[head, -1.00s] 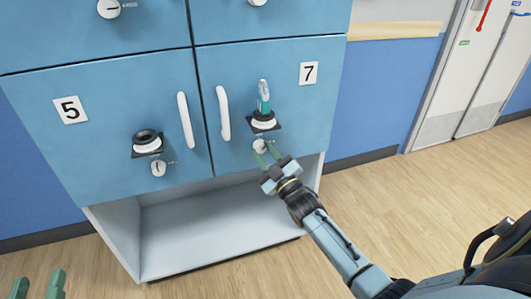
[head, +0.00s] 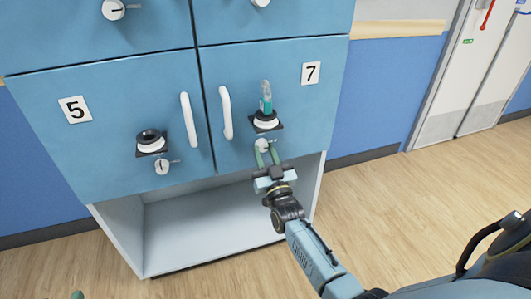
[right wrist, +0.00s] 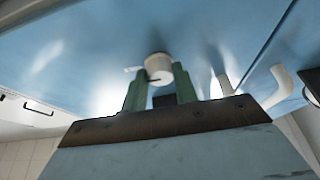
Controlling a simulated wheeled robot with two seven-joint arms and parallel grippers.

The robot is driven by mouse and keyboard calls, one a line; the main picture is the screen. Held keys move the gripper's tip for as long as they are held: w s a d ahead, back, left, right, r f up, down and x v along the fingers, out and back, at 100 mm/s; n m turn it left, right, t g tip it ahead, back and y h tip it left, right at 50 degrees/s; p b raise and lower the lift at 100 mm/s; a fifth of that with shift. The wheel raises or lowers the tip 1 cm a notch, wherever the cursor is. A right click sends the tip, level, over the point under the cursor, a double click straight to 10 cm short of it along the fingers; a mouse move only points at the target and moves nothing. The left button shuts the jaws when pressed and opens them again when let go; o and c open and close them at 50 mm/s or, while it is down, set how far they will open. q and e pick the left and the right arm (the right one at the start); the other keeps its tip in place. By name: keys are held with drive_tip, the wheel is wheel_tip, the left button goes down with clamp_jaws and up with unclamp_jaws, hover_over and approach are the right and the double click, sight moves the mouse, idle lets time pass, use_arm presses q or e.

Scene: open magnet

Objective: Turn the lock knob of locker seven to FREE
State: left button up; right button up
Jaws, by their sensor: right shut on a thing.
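Locker seven (head: 310,110) is a blue door with a "7" label (head: 311,73) and a white handle (head: 225,112). Its small white round lock knob (head: 262,145) sits low on the door, below a black mount holding a teal-and-white object (head: 266,100). My right gripper (head: 266,152) reaches up from below, shut on the knob with a green finger on either side. The right wrist view shows the knob (right wrist: 158,66) between the fingertips, with a dark mark on its face. The label writing is too small to read. Only a fingertip of my left gripper (head: 77,295) shows at the bottom left.
Locker five (head: 85,150) is at left with its own handle (head: 187,120), black-topped mount (head: 150,140) and white knob (head: 162,167). An open white shelf (head: 200,235) lies below the lockers. Wooden floor (head: 420,190) is clear to the right.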

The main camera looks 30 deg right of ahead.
use_arm(q)
drive_tip(key=shift+f, duration=0.1)
idle(0.3)
use_arm(e)
drive_tip(key=o, duration=1)
drive_tip(key=shift+c, duration=0.2)
drive_tip(key=shift+s+a+f, duration=0.1)
drive_tip(key=shift+s+f, duration=0.1)
drive_tip(key=shift+s, duration=0.2)
use_arm(q)
drive_tip(key=s+a+f+g+y+p, duration=0.2)
drive_tip(key=s+a+f+g+p, duration=0.1)
drive_tip(key=s+f+g, duration=0.5)
drive_tip(key=shift+s+a+f+n+y, duration=0.15)
drive_tip(key=shift+a+f+n+y, duration=0.2)
drive_tip(key=shift+a+f, duration=0.35)
use_arm(e)
drive_tip(key=v, duration=1.2)
drive_tip(key=shift+s, duration=0.3)
use_arm(q)
drive_tip(key=shift+s, duration=0.1)
use_arm(e)
drive_tip(key=shift+a, duration=0.1)
